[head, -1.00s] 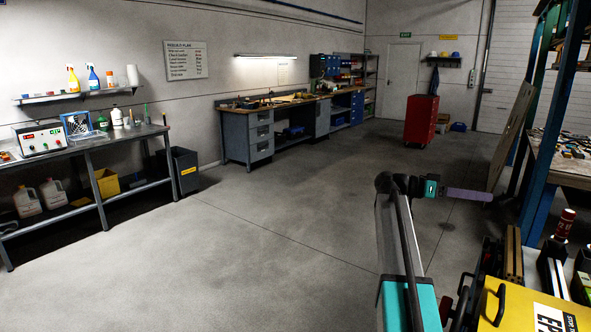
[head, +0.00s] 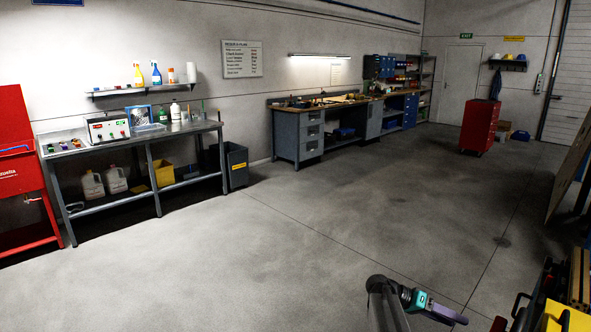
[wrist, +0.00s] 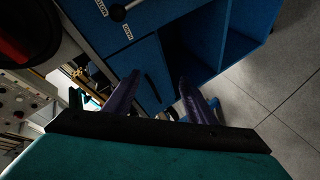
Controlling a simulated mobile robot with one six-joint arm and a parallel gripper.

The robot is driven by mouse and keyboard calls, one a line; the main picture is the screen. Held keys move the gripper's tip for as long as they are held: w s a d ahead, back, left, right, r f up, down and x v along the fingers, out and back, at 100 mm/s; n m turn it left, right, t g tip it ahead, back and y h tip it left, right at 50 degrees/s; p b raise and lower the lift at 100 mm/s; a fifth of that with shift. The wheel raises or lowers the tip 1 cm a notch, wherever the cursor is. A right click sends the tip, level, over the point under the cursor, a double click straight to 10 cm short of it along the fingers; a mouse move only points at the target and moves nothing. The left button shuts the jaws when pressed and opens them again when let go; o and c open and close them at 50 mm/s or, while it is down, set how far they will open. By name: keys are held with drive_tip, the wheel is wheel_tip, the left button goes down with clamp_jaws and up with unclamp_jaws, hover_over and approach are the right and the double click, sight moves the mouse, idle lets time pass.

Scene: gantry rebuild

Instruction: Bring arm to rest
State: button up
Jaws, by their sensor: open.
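My arm (head: 385,300) shows at the bottom right of the head view, reaching up from the lower edge. My gripper (head: 455,316) is at its end, a teal and dark body with a purple finger pointing right, above bare floor in the picture. In the wrist view the two purple fingers of my gripper (wrist: 158,98) stand apart with nothing between them. A blue cabinet (wrist: 185,45) with open compartments lies beyond the fingers. I cannot tell how far it is from them.
A grey steel bench (head: 140,140) and a red cabinet (head: 22,170) stand at the left. A workbench (head: 300,135) lines the back wall. A red tool cart (head: 480,126) stands at the back right. The middle floor is clear. A yellow case (head: 570,318) is at bottom right.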

drive_tip(key=s+a+f+n+y, duration=0.2)
drive_tip(key=s+a+f, duration=0.35)
drive_tip(key=f, duration=0.35)
drive_tip(key=s+a+f+n+y, duration=0.1)
drive_tip(key=s+a+f+n, duration=0.1)
drive_tip(key=s+a+f, duration=0.55)
drive_tip(key=s+a+f+n+y, duration=0.2)
drive_tip(key=s+a+f, duration=0.15)
drive_tip(key=f, duration=0.65)
drive_tip(key=s+a+f+n+g+y, duration=0.1)
drive_tip(key=s+a+f+n+y, duration=0.1)
drive_tip(key=s+a+f, duration=0.35)
drive_tip(key=s+a+f+n+y, duration=0.1)
drive_tip(key=s+a+f+y, duration=0.15)
drive_tip(key=s+a, duration=0.55)
drive_tip(key=s+a+f+n+y, duration=0.1)
drive_tip(key=s+a+n+y, duration=0.1)
drive_tip(key=a, duration=0.4)
drive_tip(key=shift+a+f+t+y, duration=0.25)
drive_tip(key=shift+f+t+y, duration=0.15)
drive_tip(key=shift+y, duration=0.45)
drive_tip(key=shift+s, duration=0.1)
